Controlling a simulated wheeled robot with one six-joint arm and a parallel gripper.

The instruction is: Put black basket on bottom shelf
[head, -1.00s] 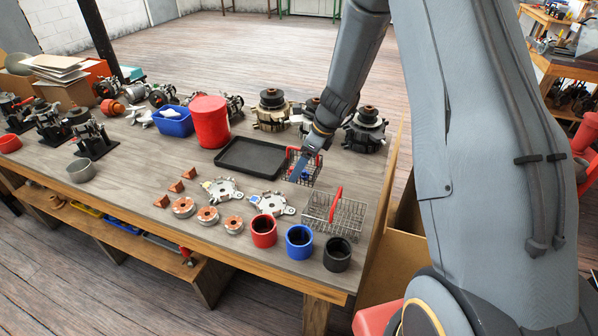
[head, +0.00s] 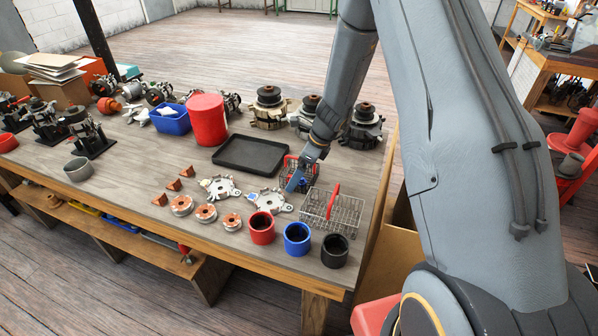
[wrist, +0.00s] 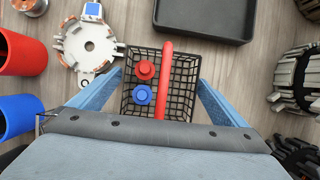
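The black basket (wrist: 184,78) is a small wire basket with a red handle (wrist: 165,75). It holds a red piece (wrist: 144,70) and a blue piece (wrist: 142,95). In the head view the basket (head: 288,172) stands on the workbench, partly hidden by my gripper (head: 297,184). In the wrist view my gripper (wrist: 160,85) is open, its two blue fingers on either side of the basket. The near end of the basket is hidden by the gripper body.
A silver wire basket (head: 335,214) with a red handle stands to the right. Red (head: 262,228), blue (head: 297,239) and black (head: 335,250) cups line the front edge. A black tray (head: 250,155) lies behind. Alternator parts surround the basket.

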